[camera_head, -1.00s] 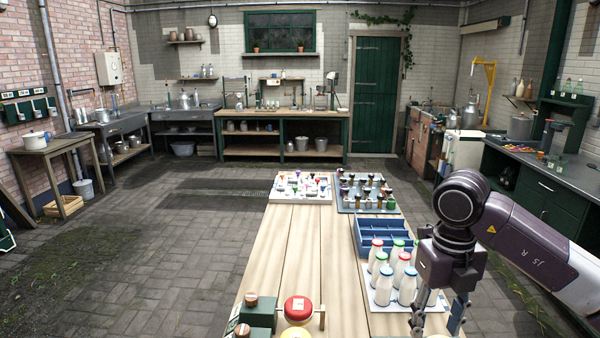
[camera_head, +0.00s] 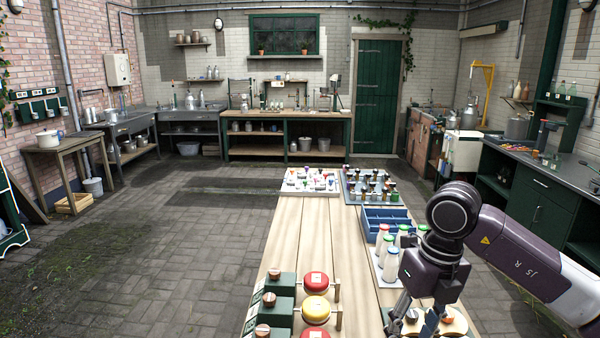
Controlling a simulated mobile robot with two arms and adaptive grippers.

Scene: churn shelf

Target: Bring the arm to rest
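My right arm comes in from the right edge. Its gripper (camera_head: 418,314) points down over the right side of the wooden table (camera_head: 299,245), near the bottom of the view. Its two fingers stand apart, and I see nothing held between them. Round wooden-topped pieces (camera_head: 455,322) are partly hidden behind and beside the fingers. My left arm and gripper are not in view.
Milk bottles (camera_head: 390,265) with coloured caps stand close behind my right gripper, beside a blue divided crate (camera_head: 383,222). Green blocks with red and yellow round parts (camera_head: 316,308) are at the front left. The table's middle is clear.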

